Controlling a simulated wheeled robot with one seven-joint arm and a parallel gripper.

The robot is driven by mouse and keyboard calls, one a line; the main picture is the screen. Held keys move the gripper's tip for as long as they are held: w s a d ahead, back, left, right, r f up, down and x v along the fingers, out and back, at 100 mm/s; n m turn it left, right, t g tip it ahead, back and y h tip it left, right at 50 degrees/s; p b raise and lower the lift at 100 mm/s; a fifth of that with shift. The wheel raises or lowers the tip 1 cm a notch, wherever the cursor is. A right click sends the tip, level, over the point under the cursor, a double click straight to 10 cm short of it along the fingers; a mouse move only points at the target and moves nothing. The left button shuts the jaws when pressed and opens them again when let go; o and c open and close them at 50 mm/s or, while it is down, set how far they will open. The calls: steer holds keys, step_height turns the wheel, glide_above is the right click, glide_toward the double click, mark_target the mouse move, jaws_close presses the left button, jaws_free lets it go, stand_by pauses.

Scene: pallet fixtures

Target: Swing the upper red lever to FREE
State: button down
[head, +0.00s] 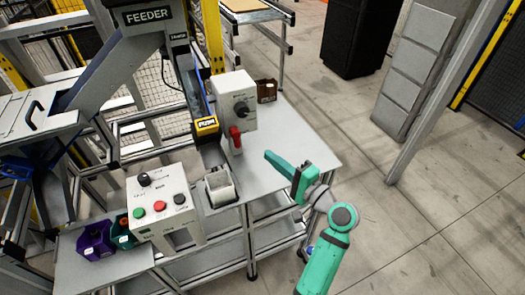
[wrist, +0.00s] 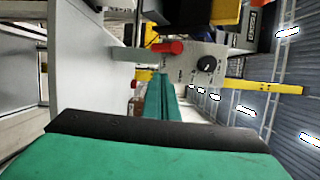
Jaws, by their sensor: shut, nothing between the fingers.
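One red lever (head: 235,138) shows on the lower front of a white box (head: 236,92) that carries a black knob. In the head view the lever's handle hangs downward. In the wrist view, which is turned on its side, the red lever (wrist: 168,47) lies beside the black knob, and the small lettering near it is too blurred to read. My gripper (head: 269,156) is teal, to the right of the lever, apart from it. In the wrist view its fingers (wrist: 162,80) are together and empty, pointing toward the box. No second red lever is visible.
The grey table (head: 295,150) has free room to the right of the box. A small brown box (head: 266,91) stands behind. The feeder chute (head: 148,50) comes down behind.

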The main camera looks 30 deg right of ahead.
steer(key=shift+d+v, duration=0.1)
steer(key=shift+v, duration=1)
steer(key=shift+d+v, duration=0.15)
steer(key=shift+v, duration=0.95)
